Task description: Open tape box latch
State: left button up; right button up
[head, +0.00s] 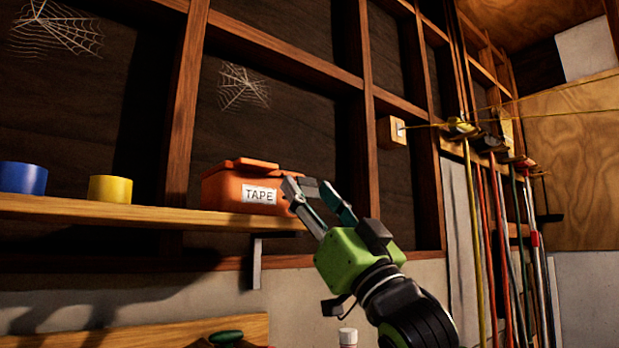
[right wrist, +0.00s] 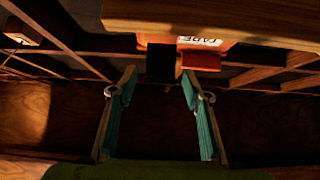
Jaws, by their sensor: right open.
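The orange tape box (head: 225,188) with a white TAPE label sits on the wooden shelf (head: 120,213) in the head view. Its lid (head: 255,163) looks shut; I cannot make out the latch clearly. My right gripper (head: 311,187) is open and empty at the box's right end, with one finger overlapping the box's right edge in the picture. I cannot tell whether it touches. In the right wrist view, the box (right wrist: 200,61) shows upside down beyond the open fingers (right wrist: 158,84), slightly right of the gap. My left gripper is not in view.
A yellow tape roll (head: 110,189) and a blue tape roll (head: 22,178) stand on the shelf to the left. Wall studs rise behind the shelf. Long-handled tools (head: 510,230) hang at the right. A metal bracket (head: 257,262) is under the shelf.

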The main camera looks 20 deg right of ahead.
jog(key=shift+w+a+r, duration=0.1)
jog(key=shift+w+r, duration=0.2)
jog(key=shift+w, duration=0.05)
jog(key=shift+c, duration=0.3)
jog(key=c, duration=1)
jog(key=r+g+p, duration=0.1)
jog(key=p, duration=0.2)
jog(key=shift+s+r+g+h, duration=0.1)
jog(key=shift+r+g+h, duration=0.15)
jog(key=shift+g+h, duration=0.05)
jog(key=shift+f+g+p, duration=0.1)
jog(key=shift+g+p, duration=0.2)
jog(key=shift+p, duration=0.35)
jog(key=shift+f, duration=0.1)
